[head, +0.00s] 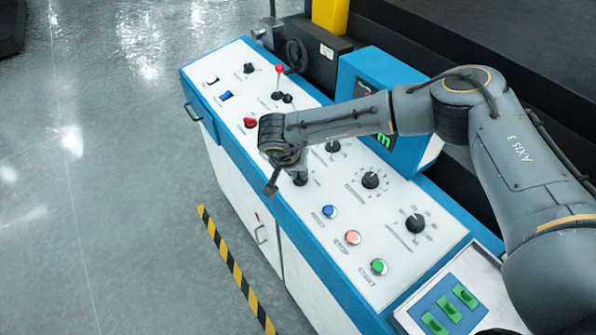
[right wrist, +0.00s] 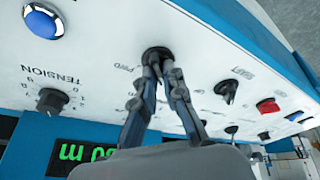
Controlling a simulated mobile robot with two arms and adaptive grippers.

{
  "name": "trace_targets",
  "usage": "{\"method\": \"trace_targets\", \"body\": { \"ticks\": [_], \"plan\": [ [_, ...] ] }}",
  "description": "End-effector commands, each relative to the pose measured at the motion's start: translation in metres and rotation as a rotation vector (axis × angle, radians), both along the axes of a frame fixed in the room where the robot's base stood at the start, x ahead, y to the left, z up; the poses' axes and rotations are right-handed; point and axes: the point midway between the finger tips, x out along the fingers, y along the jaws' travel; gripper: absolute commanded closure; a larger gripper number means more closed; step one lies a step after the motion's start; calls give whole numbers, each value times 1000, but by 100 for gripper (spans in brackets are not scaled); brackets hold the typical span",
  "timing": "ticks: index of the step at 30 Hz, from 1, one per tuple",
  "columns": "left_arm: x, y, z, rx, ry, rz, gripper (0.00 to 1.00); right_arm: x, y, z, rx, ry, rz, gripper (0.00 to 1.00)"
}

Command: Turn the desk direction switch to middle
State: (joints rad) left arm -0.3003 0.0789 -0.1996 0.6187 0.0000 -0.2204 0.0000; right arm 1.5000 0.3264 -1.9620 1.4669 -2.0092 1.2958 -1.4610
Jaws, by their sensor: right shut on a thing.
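The desk direction switch is a black rotary knob (right wrist: 156,53) on the white panel, with lettering that looks like FWD beside it in the right wrist view. My right gripper (right wrist: 163,68) has its two fingers closed together on this knob from above. In the head view, my right gripper (head: 297,176) is at the near-middle of the desk, and the wrist and fingers hide most of the knob. The knob's pointer angle cannot be read in either view. My left gripper is in neither view.
Close by on the panel are a blue button (head: 330,211), a red button (head: 353,237), a green button (head: 379,266) and a tension knob (right wrist: 52,100). Another black knob (right wrist: 228,90) and a red switch (right wrist: 268,105) lie beyond. A blue display box (head: 408,150) stands behind.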

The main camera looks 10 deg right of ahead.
Motion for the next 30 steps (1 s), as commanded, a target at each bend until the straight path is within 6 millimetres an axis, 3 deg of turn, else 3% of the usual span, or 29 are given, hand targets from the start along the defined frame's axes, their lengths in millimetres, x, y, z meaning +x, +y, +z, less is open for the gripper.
{"method": "trace_targets", "body": {
  "ticks": [8,30],
  "plan": [
    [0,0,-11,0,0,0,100,0,0,-3,4,-6,-45,100],
    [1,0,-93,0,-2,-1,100,1,2,-6,41,-94,-589,100]
  ]
}}
